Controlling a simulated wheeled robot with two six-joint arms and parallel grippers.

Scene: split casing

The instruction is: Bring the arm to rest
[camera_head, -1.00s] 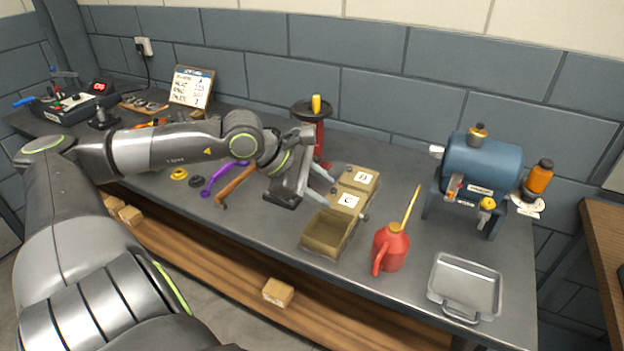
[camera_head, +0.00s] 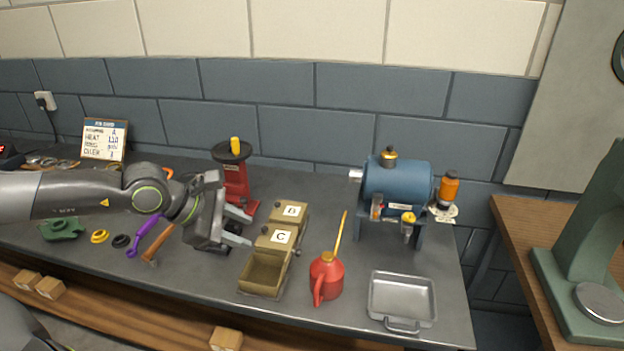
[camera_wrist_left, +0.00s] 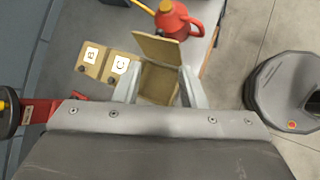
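My left gripper (camera_head: 238,226) is open and empty, above the bench just left of the small boxes. In the left wrist view its two fingers (camera_wrist_left: 160,88) stand apart, with the open tan box (camera_wrist_left: 159,82) seen beyond them. That open box (camera_head: 262,276) also shows in the head view, in front of the lidded boxes marked C (camera_head: 281,237) and B (camera_head: 292,211). My right gripper is not in view.
A red stand (camera_head: 236,182) is close behind the gripper. A red oil can (camera_head: 327,280), metal tray (camera_head: 402,297) and blue motor (camera_head: 398,190) are to the right. A purple wrench (camera_head: 147,237) and hammer (camera_head: 160,243) lie left.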

